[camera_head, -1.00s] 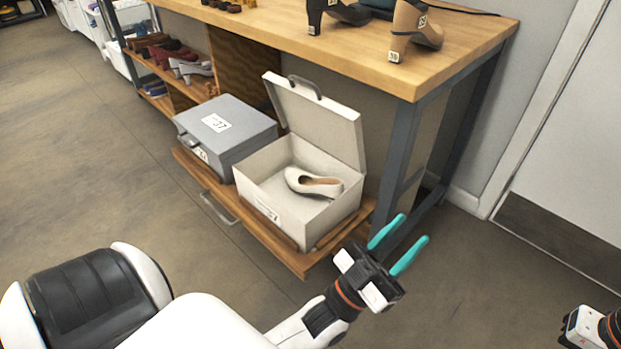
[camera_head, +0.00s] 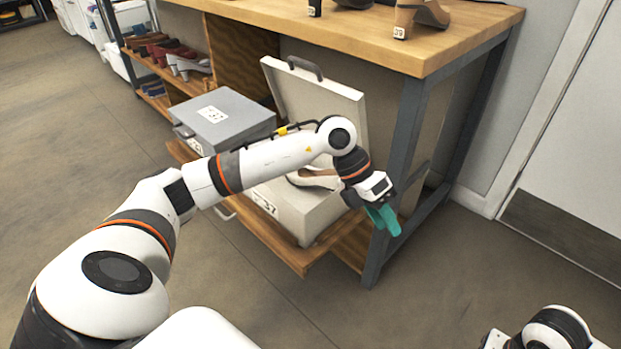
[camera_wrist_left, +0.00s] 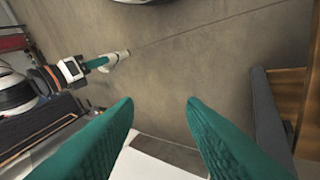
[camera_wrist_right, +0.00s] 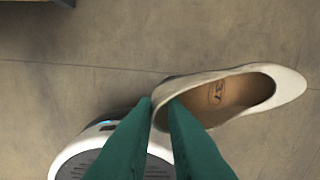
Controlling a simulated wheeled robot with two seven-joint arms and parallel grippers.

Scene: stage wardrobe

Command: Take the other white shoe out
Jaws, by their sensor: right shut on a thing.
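A white shoe (camera_head: 318,181) lies in the open white box (camera_head: 303,222), partly hidden by my left forearm. The box's lid (camera_head: 330,95) stands up at the back. My left gripper (camera_head: 388,222) is open and empty, pointing down at the box's right side, in front of the table leg. In the left wrist view its fingers (camera_wrist_left: 160,108) are spread with nothing between them. My right gripper (camera_wrist_right: 160,105) is shut on another white shoe (camera_wrist_right: 245,97), marked 37 inside, held above the floor. This held shoe also shows in the left wrist view (camera_wrist_left: 118,60).
A grey closed box (camera_head: 225,122) sits left of the white box on the low wooden shelf. The wooden tabletop (camera_head: 430,45) is overhead, with heeled shoes on it. A grey table leg (camera_head: 402,165) stands close to my left gripper. Floor is clear in front.

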